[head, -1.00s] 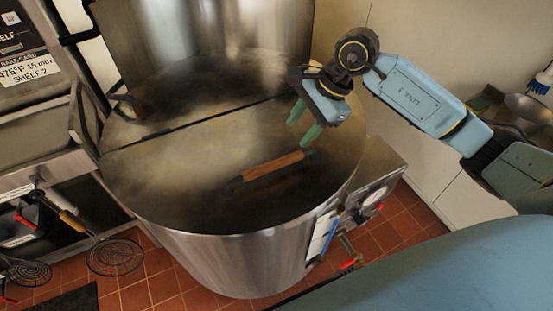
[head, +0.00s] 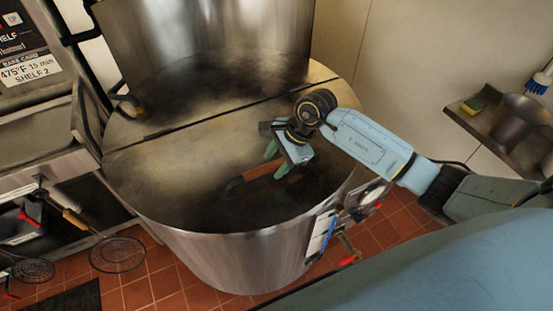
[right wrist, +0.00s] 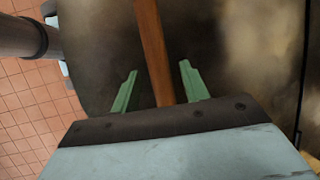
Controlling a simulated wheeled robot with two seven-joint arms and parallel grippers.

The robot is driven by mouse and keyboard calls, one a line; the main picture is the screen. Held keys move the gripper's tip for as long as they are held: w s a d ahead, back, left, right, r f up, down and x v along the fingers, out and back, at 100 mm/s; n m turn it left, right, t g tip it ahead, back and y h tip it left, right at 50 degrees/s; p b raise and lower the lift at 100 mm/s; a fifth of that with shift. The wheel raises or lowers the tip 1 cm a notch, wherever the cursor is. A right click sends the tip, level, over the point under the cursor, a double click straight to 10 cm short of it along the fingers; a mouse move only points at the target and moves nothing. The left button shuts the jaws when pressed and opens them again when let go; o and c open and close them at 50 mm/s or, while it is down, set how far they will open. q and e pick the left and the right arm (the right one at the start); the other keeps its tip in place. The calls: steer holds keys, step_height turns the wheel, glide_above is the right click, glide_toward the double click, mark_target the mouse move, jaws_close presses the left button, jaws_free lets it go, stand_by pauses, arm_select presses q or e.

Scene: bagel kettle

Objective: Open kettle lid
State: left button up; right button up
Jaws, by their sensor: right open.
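The large steel kettle (head: 235,258) stands in the middle of the head view, with its hinged lid (head: 185,180) lying flat and closed. The lid's wooden handle (head: 257,174) has dark end mounts and lies near the front right of the lid. My right gripper (head: 278,162) is over the handle and hides its right end. In the right wrist view the handle (right wrist: 155,50) runs between the two green fingers (right wrist: 157,88), which are open with a gap on each side. My left gripper is not in view.
A valve and control box (head: 365,197) sit at the kettle's right side. A wire skimmer (head: 117,253) hangs at the left below a counter. Steam or dark haze lies over the lid.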

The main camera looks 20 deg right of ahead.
jaws_close()
steer(key=shift+r, duration=0.1)
